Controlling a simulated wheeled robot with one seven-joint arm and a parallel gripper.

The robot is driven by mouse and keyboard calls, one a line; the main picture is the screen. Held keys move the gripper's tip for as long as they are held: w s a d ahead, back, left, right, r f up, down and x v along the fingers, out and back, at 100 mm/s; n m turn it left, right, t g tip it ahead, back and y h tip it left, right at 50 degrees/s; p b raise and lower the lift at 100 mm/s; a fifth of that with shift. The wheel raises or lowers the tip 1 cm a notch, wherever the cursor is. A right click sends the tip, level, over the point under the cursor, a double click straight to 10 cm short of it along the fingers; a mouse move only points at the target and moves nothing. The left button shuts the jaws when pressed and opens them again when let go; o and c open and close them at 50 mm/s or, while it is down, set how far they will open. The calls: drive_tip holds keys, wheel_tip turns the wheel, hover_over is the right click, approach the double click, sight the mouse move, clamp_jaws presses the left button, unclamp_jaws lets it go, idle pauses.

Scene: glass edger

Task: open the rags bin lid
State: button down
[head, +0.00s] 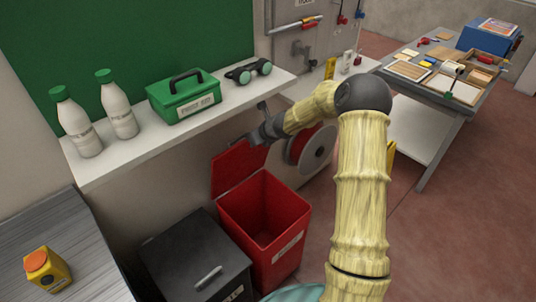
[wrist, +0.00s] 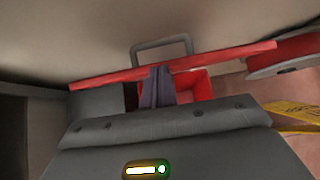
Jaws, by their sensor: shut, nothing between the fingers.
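The red bin (head: 286,243) stands under the shelf with its red lid (head: 239,168) swung up and tilted back toward the wall. Its front label is too small to read, so I cannot tell by text that it is the rags bin. My gripper (head: 254,138) is at the lid's upper right edge. In the wrist view the lid (wrist: 215,60) shows nearly edge-on, with a grey handle (wrist: 161,42) on its far side. My gripper's fingers (wrist: 158,70) are shut and empty at the lid's near side; whether they touch it is unclear.
A black bin (head: 197,262) with a closed lid stands left of the red bin. A white shelf (head: 215,103) above holds two bottles, a green box (head: 183,97) and goggles. A red reel (head: 312,152) is right of the lid. Open floor lies at the right.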

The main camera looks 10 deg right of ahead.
drive_tip(key=s+d+b, duration=0.3)
drive_tip(key=s, duration=0.3)
drive_tip(key=shift+s+d, duration=0.35)
drive_tip(key=s+a+r+n+g+p, duration=0.2)
drive_tip(key=s+a+n, duration=0.1)
drive_tip(key=s+n, duration=0.35)
drive_tip(key=s+a+r+n+g+p, duration=0.1)
drive_tip(key=s+a+r+n, duration=0.15)
drive_tip(key=s+n, duration=0.4)
drive_tip(key=s+d+r+n+g+h+p, duration=0.1)
drive_tip(key=s+r+n+h+p, duration=0.1)
drive_tip(key=s+n, duration=0.6)
drive_tip(key=s+d+r+n+g+h+p, duration=0.1)
drive_tip(key=s+d+r+n+h, duration=0.1)
drive_tip(key=s+n, duration=0.7)
drive_tip(key=shift+d+r+g+h+p, duration=0.3)
drive_tip(key=shift+r+p, duration=0.05)
drive_tip(key=shift+r, duration=0.55)
drive_tip(key=shift+w, duration=0.1)
